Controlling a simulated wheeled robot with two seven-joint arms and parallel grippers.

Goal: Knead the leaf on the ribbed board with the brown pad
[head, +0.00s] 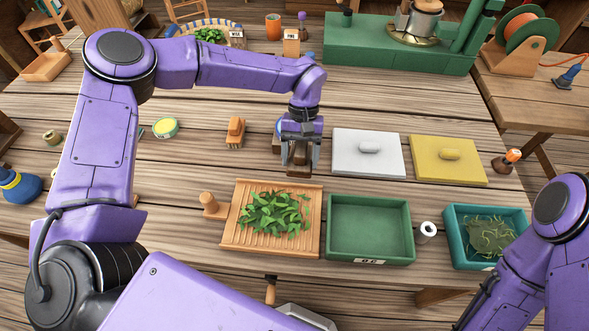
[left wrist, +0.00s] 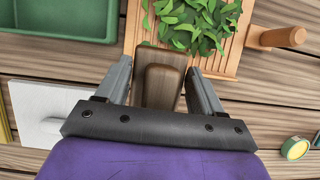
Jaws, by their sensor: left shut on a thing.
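The ribbed board (head: 230,238) is a wooden tray with slats and a round peg handle at its left, in the front middle of the table. A loose heap of green leaf (head: 274,212) lies on it; the leaf also shows at the top of the left wrist view (left wrist: 200,18). My left gripper (head: 300,160) is behind the board, pointing down. It is shut on the brown pad (left wrist: 161,88), whose handle sits between the fingers. The pad's base (head: 299,174) shows below the fingertips, just behind the board's far edge. My right gripper is not in view.
A green tray (head: 370,198) stands right of the board, with a small white cylinder (head: 426,231) and a teal tray (head: 452,222) of darker leaf beyond. White (head: 352,165) and yellow (head: 468,170) handled slabs lie behind. A brush (head: 235,132) lies left of the gripper.

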